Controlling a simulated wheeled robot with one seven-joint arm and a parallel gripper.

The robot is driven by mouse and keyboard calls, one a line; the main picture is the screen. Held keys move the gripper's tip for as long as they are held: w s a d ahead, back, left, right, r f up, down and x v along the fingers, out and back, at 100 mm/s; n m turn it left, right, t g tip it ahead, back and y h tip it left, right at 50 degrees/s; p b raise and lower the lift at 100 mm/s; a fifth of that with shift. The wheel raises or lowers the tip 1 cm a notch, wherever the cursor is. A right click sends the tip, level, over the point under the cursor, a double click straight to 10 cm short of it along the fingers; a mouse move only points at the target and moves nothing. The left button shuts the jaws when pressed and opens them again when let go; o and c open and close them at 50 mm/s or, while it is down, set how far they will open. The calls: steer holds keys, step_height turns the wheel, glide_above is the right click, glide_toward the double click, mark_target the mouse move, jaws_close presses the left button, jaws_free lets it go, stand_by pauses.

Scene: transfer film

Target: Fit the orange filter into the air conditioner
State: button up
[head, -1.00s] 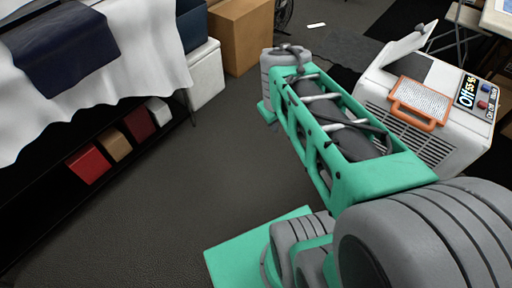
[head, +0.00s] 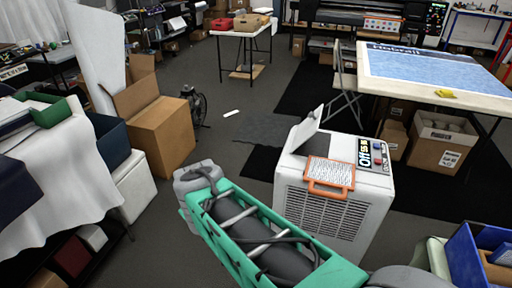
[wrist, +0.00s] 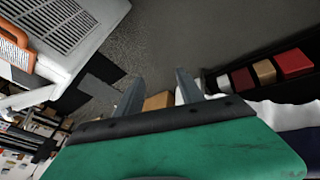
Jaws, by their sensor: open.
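The orange-framed filter (head: 329,176) rests at the front of the top of the white air conditioner (head: 325,218), its orange handle over the front edge. Behind it a white lid (head: 310,128) stands raised over a dark opening. The filter seems to lie on or beside this opening; I cannot tell how deep it sits. In the wrist view the filter (wrist: 14,42) shows at the upper left edge, beside the air conditioner's grille (wrist: 62,22). My gripper (wrist: 158,90) is open, with nothing between its two fingers, and is apart from the filter. The head view hides the fingers.
A cardboard box (head: 163,137) and a fan (head: 194,106) stand behind my arm. A table with a large print (head: 430,68) is behind the air conditioner at right. A blue bin (head: 470,256) is at lower right. Grey floor lies open in the middle.

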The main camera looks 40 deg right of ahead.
steer(key=d+f+h+b, duration=0.3)
steer(key=d+f, duration=0.3)
steer(key=d, duration=0.6)
steer(key=n+g+h+b, duration=0.3)
steer(key=g+h+b, duration=0.1)
steer(key=h+b, duration=0.15)
glide_toward(323, 194)
steer(key=p, duration=0.1)
steer(key=shift+h, duration=0.35)
steer(key=x, duration=0.4)
steer(key=b+x, duration=0.1)
steer(key=x, duration=0.3)
steer(key=shift+a+f, duration=0.1)
steer(key=shift+f, duration=0.25)
steer(key=shift+c, duration=0.3)
jaws_close()
steer(key=shift+r, duration=0.1)
